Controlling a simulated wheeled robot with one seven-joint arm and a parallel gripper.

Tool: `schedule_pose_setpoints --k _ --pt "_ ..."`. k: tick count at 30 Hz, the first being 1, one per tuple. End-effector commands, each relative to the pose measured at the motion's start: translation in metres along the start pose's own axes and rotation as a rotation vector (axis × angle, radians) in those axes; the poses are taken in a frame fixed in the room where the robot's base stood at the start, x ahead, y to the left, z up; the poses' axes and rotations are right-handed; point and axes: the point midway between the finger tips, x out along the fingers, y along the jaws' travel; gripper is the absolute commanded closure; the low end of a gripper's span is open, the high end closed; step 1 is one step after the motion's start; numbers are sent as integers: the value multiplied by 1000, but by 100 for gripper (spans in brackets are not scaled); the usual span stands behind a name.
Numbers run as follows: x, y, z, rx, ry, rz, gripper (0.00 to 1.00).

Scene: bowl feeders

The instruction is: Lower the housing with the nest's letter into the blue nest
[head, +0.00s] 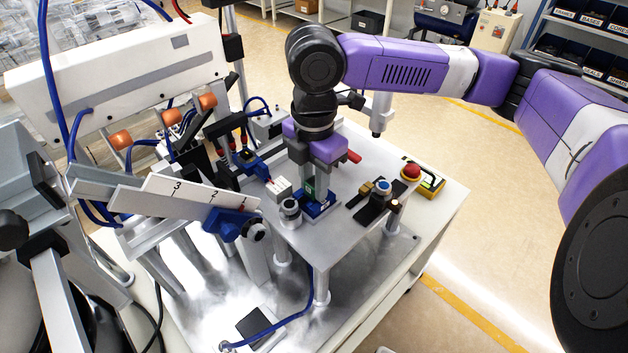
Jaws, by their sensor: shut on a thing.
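My gripper (315,190) points straight down over the small metal table. The blue nest (322,209) sits on the table directly below the fingers. The fingertips and the housing's lower end are at the nest, and the fingers hide most of its inside. I cannot tell whether the housing is inside the nest or just above it. No letter on the housing or nest is readable from here.
A silver cylinder (290,211) and a pale block (279,188) stand close left of the nest. A black fixture with a blue button (381,187) and a red emergency stop (411,172) are to the right. A numbered chute (185,192) lies left.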

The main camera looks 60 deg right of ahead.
Motion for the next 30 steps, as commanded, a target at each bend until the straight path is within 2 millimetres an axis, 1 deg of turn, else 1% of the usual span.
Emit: schedule_pose_setpoints --k 6,7,10,11,20,23,30 --pt "4 0 0 0 0 0 100" --pt "4 0 0 0 0 0 72" --pt "3 0 0 0 0 0 52" --pt "3 0 0 0 0 0 48" --pt "0 0 0 0 0 1 48" --pt "-9 0 0 0 0 1 48" --pt "-48 1 0 -1 0 2 48"
